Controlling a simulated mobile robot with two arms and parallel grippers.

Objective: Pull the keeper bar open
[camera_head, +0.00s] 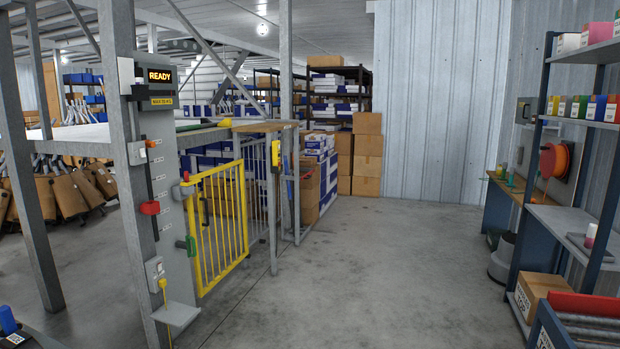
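A grey post panel (168,230) stands at the left with a lit READY display (160,75) at its top. A dark vertical bar (150,170) with a red block (150,207) runs down its side face. A yellow barred gate (220,222) stands beside the panel and looks closed. A green handle (189,245) and a small red and grey fitting (184,189) sit between panel and gate. No part is labelled keeper bar, so I cannot tell for certain which it is. Neither of my grippers is in view.
A small grey shelf (176,313) juts from the panel's foot. Steel posts (32,190) stand at the left. Shelving (565,205) and a crate (580,330) line the right. Cardboard boxes (367,165) are stacked at the back. The concrete floor (390,270) in the middle is clear.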

